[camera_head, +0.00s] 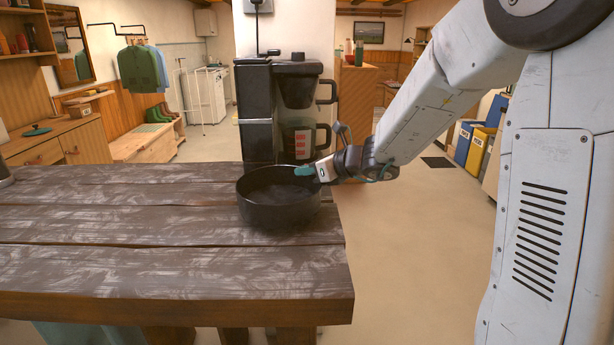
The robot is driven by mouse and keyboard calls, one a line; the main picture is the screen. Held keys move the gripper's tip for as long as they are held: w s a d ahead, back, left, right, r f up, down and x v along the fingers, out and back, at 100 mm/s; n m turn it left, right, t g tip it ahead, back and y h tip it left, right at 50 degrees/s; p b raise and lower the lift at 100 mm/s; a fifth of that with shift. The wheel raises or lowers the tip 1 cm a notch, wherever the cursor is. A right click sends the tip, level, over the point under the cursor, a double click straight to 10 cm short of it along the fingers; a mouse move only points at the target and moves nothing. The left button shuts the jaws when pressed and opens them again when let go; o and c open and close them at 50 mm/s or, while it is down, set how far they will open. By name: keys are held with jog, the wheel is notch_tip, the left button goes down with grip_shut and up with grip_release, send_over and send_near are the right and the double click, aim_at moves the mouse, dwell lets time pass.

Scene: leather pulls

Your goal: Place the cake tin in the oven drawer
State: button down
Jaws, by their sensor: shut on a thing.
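The cake tin (277,211) is a round, dark, open pan at the right end of the wooden table. My gripper (306,171) comes in from the right and is shut on the tin's right rim, with a teal fingertip showing at the rim. The tin looks level and its inside appears empty. I cannot tell whether its base touches the table or is slightly above it. No oven drawer can be made out in this view.
A black coffee maker (290,110) stands close behind the tin. Open floor (420,270) lies to the right of the table. A bench (145,145) and blue and yellow bins (474,145) stand farther back.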

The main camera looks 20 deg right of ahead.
jog(key=shift+f, duration=0.75)
jog(key=shift+f, duration=0.15)
jog(key=c, duration=1.5)
grip_release()
